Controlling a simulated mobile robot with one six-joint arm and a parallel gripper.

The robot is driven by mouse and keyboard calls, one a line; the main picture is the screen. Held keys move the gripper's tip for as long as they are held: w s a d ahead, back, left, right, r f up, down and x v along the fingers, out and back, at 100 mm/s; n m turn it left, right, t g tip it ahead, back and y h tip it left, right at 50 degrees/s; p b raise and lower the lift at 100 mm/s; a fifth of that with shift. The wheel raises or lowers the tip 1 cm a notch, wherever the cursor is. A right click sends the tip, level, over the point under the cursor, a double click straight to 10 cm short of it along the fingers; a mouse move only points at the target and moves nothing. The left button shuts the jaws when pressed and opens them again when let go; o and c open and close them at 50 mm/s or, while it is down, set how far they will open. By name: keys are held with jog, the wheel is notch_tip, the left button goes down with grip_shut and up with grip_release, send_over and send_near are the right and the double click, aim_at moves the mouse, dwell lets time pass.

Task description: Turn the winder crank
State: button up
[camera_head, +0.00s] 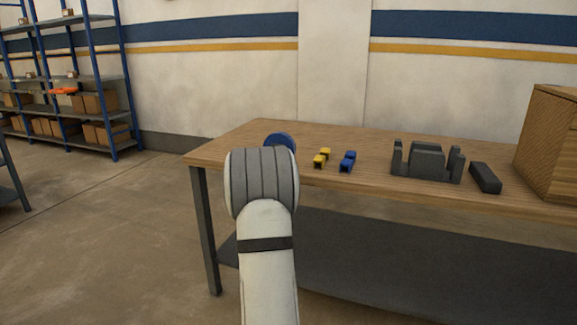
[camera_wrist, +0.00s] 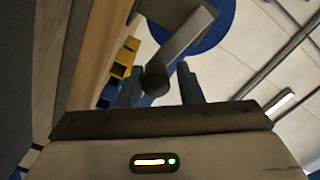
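The winder shows in the wrist view as a round blue disc (camera_wrist: 215,22) with a flat grey crank arm (camera_wrist: 185,42) across it. A dark rounded crank knob (camera_wrist: 156,77) sits at the near end of that arm. My gripper (camera_wrist: 158,84) has its two fingers apart, one on each side of the knob in the picture, with visible gaps. I cannot tell how deep the knob lies between them. In the head view the blue disc (camera_head: 280,139) stands at the table's left end, partly hidden by my arm, which also hides the gripper and the crank.
On the wooden table (camera_head: 225,150) are a yellow block (camera_head: 322,158), a blue block (camera_head: 347,161), a dark grey fixture (camera_head: 427,160), a dark bar (camera_head: 485,178) and a wooden box (camera_head: 550,140). Blue shelving (camera_head: 120,75) stands at the far left.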

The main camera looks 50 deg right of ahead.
jog(key=shift+o, duration=1.8)
jog(key=shift+s+f, duration=0.1)
jog(key=shift+s, duration=0.05)
jog(key=v, duration=0.7)
jog(key=shift+a+p, duration=0.35)
jog(key=shift+p, duration=0.1)
